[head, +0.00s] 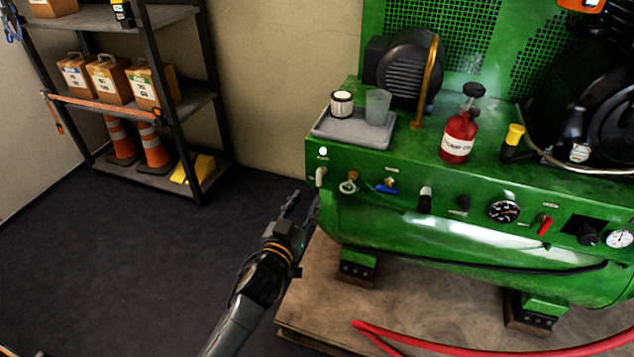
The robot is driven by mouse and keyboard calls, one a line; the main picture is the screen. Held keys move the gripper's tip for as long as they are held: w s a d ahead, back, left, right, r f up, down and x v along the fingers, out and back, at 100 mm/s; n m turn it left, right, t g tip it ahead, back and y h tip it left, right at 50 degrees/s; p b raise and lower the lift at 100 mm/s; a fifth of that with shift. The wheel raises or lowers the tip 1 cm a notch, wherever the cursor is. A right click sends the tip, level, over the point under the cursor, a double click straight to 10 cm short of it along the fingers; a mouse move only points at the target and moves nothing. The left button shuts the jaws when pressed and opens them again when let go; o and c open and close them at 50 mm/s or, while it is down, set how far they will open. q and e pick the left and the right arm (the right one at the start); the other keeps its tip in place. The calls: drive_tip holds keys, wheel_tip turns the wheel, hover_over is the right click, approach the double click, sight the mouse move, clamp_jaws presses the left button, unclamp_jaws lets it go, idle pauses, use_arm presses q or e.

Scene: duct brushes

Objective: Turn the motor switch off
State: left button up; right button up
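The green machine (400,205) fills the right side, with a row of controls along its front panel. At the panel's left end are a lit white lamp (323,152) and a pale lever-like switch (320,177) below it. The labels are too small to read, so I cannot tell for certain which control is the motor switch. My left gripper (302,203) is open and empty, with its fingers pointing up toward the panel's left end. It is just below and left of the pale switch and looks apart from it. My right gripper is not in view.
A grey tray (350,136) and red bottle (459,135) stand on top. A red hose (450,345) lies in front. The left floor is clear before a shelf (190,105).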

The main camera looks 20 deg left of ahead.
sight(318, 178)
use_arm(q)
drive_tip(key=w+b, duration=0.1)
drive_tip(key=w, duration=0.8)
drive_tip(key=shift+d, duration=0.15)
clamp_jaws()
